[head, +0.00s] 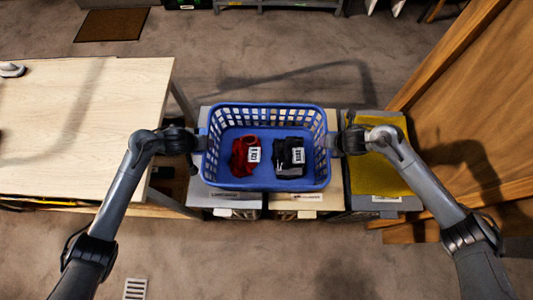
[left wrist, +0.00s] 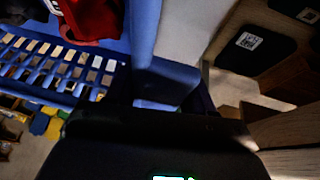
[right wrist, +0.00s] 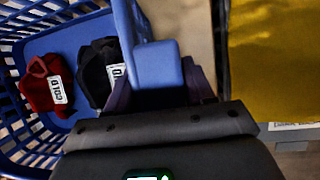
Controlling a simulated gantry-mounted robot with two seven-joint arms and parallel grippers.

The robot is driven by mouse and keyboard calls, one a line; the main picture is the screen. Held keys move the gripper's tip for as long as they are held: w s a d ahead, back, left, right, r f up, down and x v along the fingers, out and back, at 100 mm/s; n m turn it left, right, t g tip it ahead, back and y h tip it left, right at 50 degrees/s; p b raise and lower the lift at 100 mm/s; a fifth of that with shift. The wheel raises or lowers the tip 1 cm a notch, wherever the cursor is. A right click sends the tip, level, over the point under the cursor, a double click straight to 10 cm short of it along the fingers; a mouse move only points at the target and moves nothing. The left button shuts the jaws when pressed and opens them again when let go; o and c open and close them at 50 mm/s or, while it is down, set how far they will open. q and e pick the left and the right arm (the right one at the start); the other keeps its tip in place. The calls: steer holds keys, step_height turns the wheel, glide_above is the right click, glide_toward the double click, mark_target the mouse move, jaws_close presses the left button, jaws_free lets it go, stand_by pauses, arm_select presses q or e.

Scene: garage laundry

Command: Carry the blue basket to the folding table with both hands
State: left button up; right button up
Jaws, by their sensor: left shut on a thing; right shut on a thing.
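The blue basket (head: 267,185) is held level between my two grippers, above a row of low bins, in the head view. A red cloth item (head: 243,156) and a black cloth item (head: 288,158), each with a white label, lie inside it. My left gripper (head: 201,142) is shut on the basket's left side, and my right gripper (head: 334,143) is shut on its right side. The basket's blue handle part (left wrist: 165,80) shows at the left jaws, and another (right wrist: 158,70) at the right jaws. The pale wooden folding table (head: 90,120) stands left of the basket.
Bins (head: 235,200) stand under the basket, with a yellow-topped one (head: 385,172) at the right. A brown wooden panel (head: 480,100) rises at the right. A white object (head: 11,70) sits on the table's far left; most of the visible tabletop is clear.

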arm_select(q)
steer(key=c, duration=0.5)
arm_select(e)
steer(key=c, duration=0.5)
arm_select(q)
steer(key=shift+r, duration=0.25)
arm_select(e)
steer(key=shift+r, duration=0.25)
